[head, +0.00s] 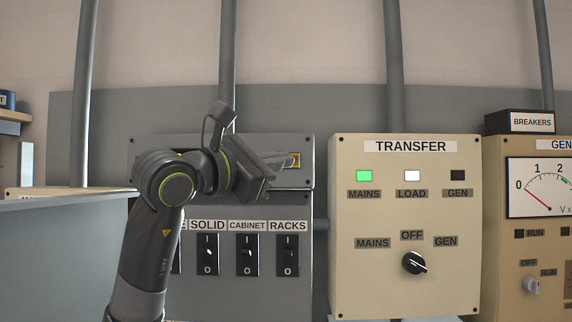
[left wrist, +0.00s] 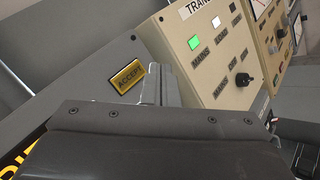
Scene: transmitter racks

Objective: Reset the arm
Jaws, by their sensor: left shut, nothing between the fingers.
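My left arm rises in front of the grey panel in the head view. Its gripper (head: 288,161) points right, with the fingers shut and nothing held. The fingers (left wrist: 160,84) also show in the left wrist view, beside a yellow ACCEPT plate (left wrist: 130,78) on the grey panel. In the head view a small part of that yellow plate (head: 296,160) shows at the fingertips; I cannot tell whether they touch it. My right gripper is in neither view.
Below the arm are black rocker switches, including one under RACKS (head: 288,255). To the right stands the beige TRANSFER box (head: 350,285) with a lit green MAINS lamp (head: 364,176) and a black knob (head: 414,263). A meter box (head: 500,260) stands farther right.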

